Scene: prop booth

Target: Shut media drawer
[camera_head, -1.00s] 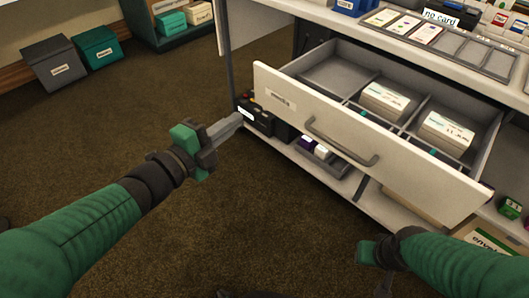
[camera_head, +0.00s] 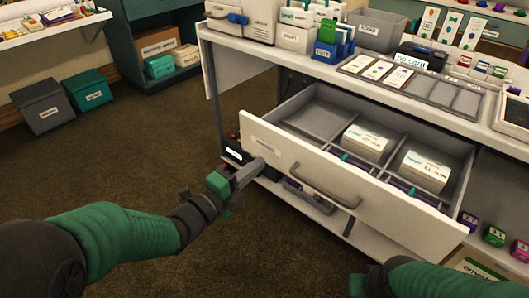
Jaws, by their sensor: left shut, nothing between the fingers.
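The media drawer stands pulled out from under the counter, its white front (camera_head: 375,205) facing me, with a grey bar handle (camera_head: 326,187). Inside are grey compartments, two of them holding white card stacks (camera_head: 367,142) (camera_head: 427,170); the left one is empty. My left gripper (camera_head: 259,166) is shut and empty, its fingertips at the left end of the drawer front by the label; I cannot tell whether they touch it. My right arm (camera_head: 440,279) comes in at the bottom right; its gripper is mostly cut off by the lower edge, with only a dark green part showing.
The counter (camera_head: 240,50) above carries bins, cards and a card tray (camera_head: 410,85). A lower shelf under the drawer holds dark boxes and small coloured blocks (camera_head: 494,236). Lidded boxes (camera_head: 41,105) stand on the floor at the far left. The carpet left of the drawer is clear.

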